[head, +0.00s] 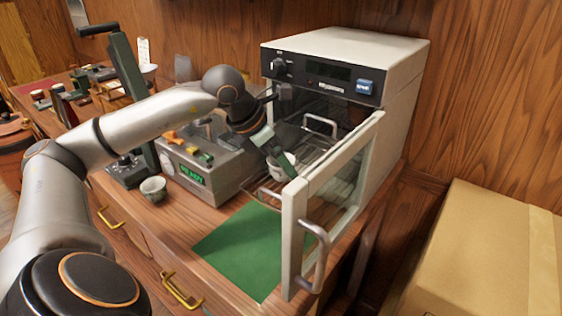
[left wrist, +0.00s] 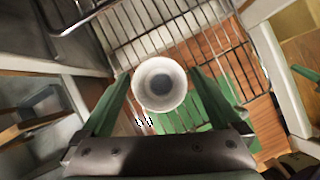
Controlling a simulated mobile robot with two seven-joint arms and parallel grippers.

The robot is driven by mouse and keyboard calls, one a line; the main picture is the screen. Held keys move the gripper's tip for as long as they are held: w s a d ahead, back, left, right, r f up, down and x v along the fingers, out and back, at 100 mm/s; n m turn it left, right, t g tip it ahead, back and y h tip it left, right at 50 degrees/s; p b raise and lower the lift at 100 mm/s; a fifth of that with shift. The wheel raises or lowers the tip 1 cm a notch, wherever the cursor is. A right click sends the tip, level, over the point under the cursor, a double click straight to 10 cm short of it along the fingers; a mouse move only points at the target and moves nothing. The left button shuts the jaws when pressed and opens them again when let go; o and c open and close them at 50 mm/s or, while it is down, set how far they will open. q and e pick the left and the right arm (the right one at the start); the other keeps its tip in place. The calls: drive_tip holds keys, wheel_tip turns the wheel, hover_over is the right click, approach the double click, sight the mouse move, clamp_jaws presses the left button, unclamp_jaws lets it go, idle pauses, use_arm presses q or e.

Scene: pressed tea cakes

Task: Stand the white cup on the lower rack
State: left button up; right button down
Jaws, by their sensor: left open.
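The white cup (head: 283,164) is inside the open oven, upright on the wires of the pulled-out lower rack (head: 268,193). In the left wrist view the cup (left wrist: 159,84) shows from above, its round mouth facing the camera, with the rack wires (left wrist: 205,50) around and beneath it. My left gripper (head: 277,152) reaches into the oven opening from the left. Its green fingers are open, one on each side of the cup, as the left wrist view (left wrist: 160,78) shows. Part of the cup is hidden behind the fingers in the head view. My right gripper is not in view.
The oven's glass door (head: 335,190) stands open to the right of the rack. A green mat (head: 243,250) lies in front. A grey machine (head: 205,165) and a small patterned cup (head: 153,188) stand to the left. A cardboard box (head: 485,250) is at the lower right.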

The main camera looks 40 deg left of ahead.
use_arm(q)
drive_tip(key=shift+r, duration=0.1)
drive_tip(key=shift+r, duration=0.3)
drive_tip(key=v, duration=1.1)
drive_tip(key=shift+s+r+p, duration=0.25)
drive_tip(key=shift+p, duration=0.05)
